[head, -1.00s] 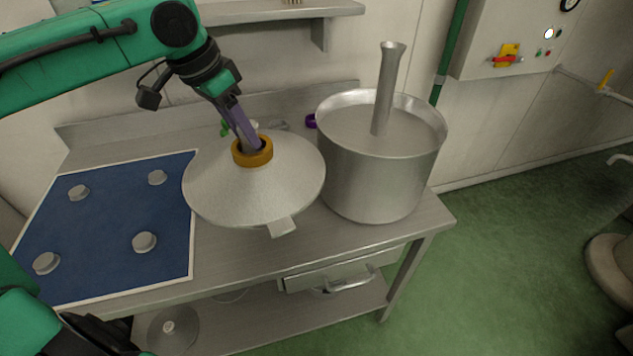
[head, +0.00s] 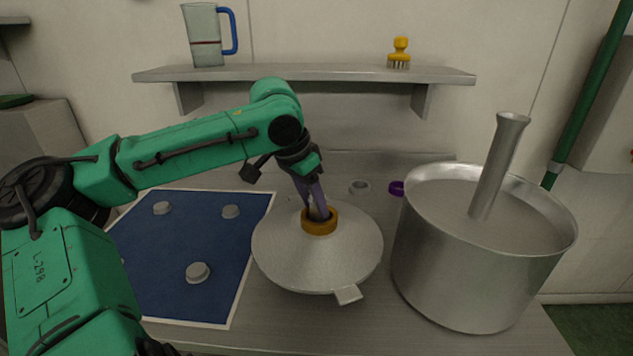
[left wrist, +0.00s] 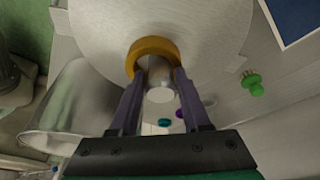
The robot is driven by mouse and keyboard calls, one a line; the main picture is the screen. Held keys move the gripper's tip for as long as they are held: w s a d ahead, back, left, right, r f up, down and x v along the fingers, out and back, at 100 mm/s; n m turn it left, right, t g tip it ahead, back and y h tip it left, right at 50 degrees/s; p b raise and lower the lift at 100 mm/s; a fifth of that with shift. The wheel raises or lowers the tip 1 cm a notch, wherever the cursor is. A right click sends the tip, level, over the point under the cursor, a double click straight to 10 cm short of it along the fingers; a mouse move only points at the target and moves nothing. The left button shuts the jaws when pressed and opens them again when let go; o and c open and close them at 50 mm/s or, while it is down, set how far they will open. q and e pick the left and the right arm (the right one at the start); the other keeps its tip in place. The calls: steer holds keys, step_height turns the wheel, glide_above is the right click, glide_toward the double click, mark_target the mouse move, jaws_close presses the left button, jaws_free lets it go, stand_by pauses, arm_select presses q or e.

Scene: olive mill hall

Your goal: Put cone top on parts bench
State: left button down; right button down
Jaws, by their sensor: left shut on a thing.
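The cone top (head: 318,262) is a wide grey metal cone with an orange-yellow collar (head: 319,221) around its neck and a small tab at its front rim. My left gripper (head: 317,210) is shut on its neck from above. In the left wrist view, the fingers (left wrist: 160,75) sit either side of the metal neck inside the collar (left wrist: 150,47). The cone is roughly level over the metal parts bench (head: 290,318), between the blue mat and the pot. I cannot tell whether its rim touches the bench. My right gripper is out of view.
A blue mat (head: 180,285) with several grey pegs lies left. A large metal pot (head: 455,275) with an upright tube stands right. A purple ring (head: 396,188) and grey ring (head: 360,187) lie behind. A shelf (head: 300,73) holds a jug (head: 205,35) and brush (head: 399,52).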

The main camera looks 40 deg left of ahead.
mark_target(313, 237)
arm_select(q)
step_height(313, 237, down, 10)
steer(key=b, duration=0.5)
steer(key=shift+r, duration=0.3)
steer(key=c, duration=0.8)
jaws_free()
steer(key=shift+d+f, duration=0.1)
steer(key=shift+f, duration=0.15)
steer(key=o, duration=0.4)
steer(key=shift+s+r, duration=0.1)
steer(key=shift+o, duration=0.2)
steer(key=shift+r, duration=0.2)
steer(key=p+v, duration=0.2)
steer(key=v, duration=1)
